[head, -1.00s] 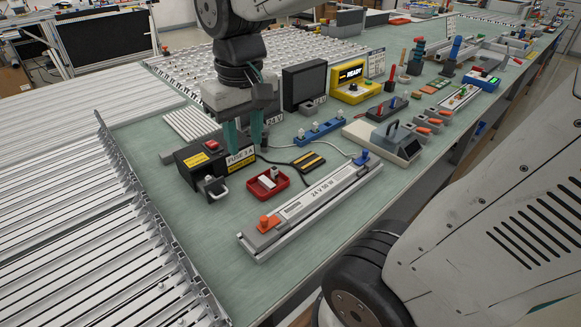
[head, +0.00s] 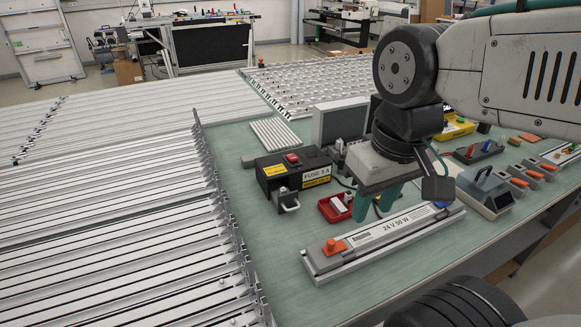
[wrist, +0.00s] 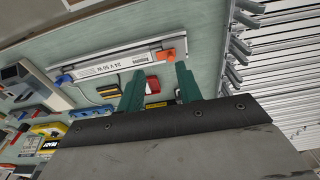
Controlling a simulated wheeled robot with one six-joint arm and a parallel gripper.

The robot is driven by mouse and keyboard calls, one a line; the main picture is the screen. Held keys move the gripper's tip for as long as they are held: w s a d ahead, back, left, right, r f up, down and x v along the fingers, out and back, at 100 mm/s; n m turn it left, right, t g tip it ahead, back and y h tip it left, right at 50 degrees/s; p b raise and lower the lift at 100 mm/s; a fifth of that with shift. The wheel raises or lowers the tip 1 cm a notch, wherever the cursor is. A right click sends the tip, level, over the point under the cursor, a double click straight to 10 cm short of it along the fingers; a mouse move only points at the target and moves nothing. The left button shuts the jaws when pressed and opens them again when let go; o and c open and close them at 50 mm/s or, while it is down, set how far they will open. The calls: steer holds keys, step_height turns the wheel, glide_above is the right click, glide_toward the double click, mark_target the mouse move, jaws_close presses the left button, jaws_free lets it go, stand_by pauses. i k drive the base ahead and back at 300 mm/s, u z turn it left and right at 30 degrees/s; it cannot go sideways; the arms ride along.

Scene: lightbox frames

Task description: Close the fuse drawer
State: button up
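The black fuse box (head: 290,168), labelled FUSE 3 A, sits on the green bench with a red switch on top. Its drawer (head: 284,196), a dark block with a pale handle (head: 291,206), stands out from the front of the box. My gripper (head: 375,206) is open and empty, fingers down, to the right of the drawer and apart from it. In the wrist view, the two green fingers (wrist: 160,88) are spread, with a red tray (wrist: 152,84) showing between them. My gripper body hides most of the fuse box there; a yellow label (wrist: 156,105) shows at its edge.
The red tray (head: 334,210) lies right of the drawer, close to my fingers. A long 24 V 50 W lamp unit (head: 375,240) lies in front. A slatted rack (head: 110,230) with upright edge posts is at left. Bench between drawer and rack is clear.

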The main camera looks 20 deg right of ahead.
mark_target(289, 202)
steer(key=k, duration=1)
steer(key=u, duration=1.5)
steer(key=i, duration=1.05)
steer(key=z, duration=1.05)
